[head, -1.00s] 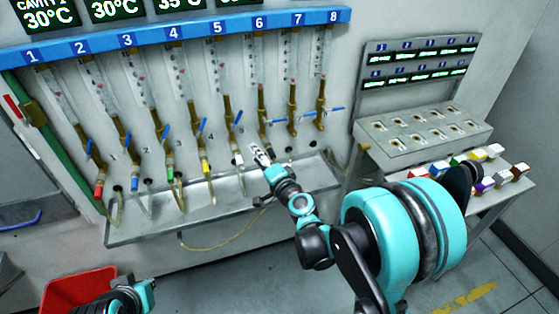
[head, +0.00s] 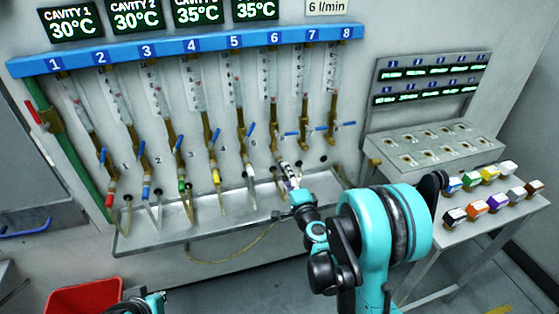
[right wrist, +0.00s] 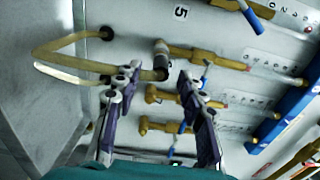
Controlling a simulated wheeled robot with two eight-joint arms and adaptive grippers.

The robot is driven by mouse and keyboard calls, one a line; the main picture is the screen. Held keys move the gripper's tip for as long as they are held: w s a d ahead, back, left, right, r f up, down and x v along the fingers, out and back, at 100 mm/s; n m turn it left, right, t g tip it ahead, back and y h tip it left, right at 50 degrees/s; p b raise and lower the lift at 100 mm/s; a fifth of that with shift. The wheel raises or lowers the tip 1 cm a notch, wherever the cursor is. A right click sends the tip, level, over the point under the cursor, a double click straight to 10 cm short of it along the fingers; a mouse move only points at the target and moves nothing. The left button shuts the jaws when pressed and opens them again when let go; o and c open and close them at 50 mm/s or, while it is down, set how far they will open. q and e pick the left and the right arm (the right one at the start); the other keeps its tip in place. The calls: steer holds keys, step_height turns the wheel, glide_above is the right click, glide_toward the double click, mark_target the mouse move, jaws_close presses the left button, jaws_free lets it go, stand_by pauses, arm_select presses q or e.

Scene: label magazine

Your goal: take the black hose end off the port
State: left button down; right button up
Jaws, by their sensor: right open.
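The black hose end (right wrist: 162,62) sits on the sixth brown port in the right wrist view. A yellowish hose (right wrist: 62,47) runs from it to a hole in the panel. My right gripper (right wrist: 158,74) is open, its two purple-grey fingers on either side of the hose end in the picture. I cannot tell whether they touch it. In the head view my right gripper (head: 287,172) is at the sixth column and hides the hose end. My left gripper (head: 150,302) is cut off at the bottom edge, and its jaws cannot be made out.
Neighbouring ports carry red, blue, green, yellow and white (head: 250,178) hose ends. Blue valve handles (head: 211,134) stick out nearby. A metal tray (head: 150,240) lies below. At right is a table with coloured blocks (head: 489,174). A red bin (head: 85,296) is at lower left.

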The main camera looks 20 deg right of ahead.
mark_target(279, 160)
steer(key=w+p, duration=0.1)
steer(key=w, duration=0.5)
steer(key=shift+w+a, duration=0.15)
steer(key=shift+w, duration=1.15)
steer(key=shift+b, duration=0.5)
jaws_close()
steer(key=shift+s, duration=0.2)
steer(key=shift+s+b, duration=0.65)
steer(key=shift+s, duration=2.2)
